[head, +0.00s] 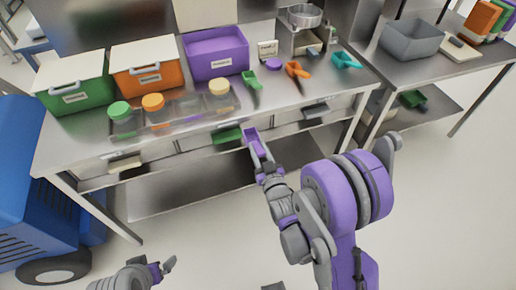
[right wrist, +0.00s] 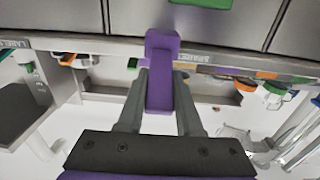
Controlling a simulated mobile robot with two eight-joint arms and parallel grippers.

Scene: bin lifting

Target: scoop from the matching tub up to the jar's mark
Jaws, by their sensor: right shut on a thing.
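My right gripper (head: 260,158) is shut on a purple scoop (head: 250,140), held in front of the table's front edge. In the right wrist view the purple scoop (right wrist: 161,80) stands between the two fingers. The purple tub (head: 216,66) is open, at the back of the table. The orange tub (head: 148,78) and green tub (head: 72,97) have white lids on. Jars with a green lid (head: 119,110), an orange lid (head: 153,102) and a cream lid (head: 219,88) stand before the tubs. My left gripper (head: 163,269) is low at the bottom left, away from the table; its opening is unclear.
A green scoop (head: 251,78), an orange scoop (head: 297,69) and a teal scoop (head: 346,60) lie on the table's right part. A metal pan (head: 304,15) stands behind them. A grey bin (head: 411,40) is on the right-hand table. A blue cart (head: 40,180) stands at left.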

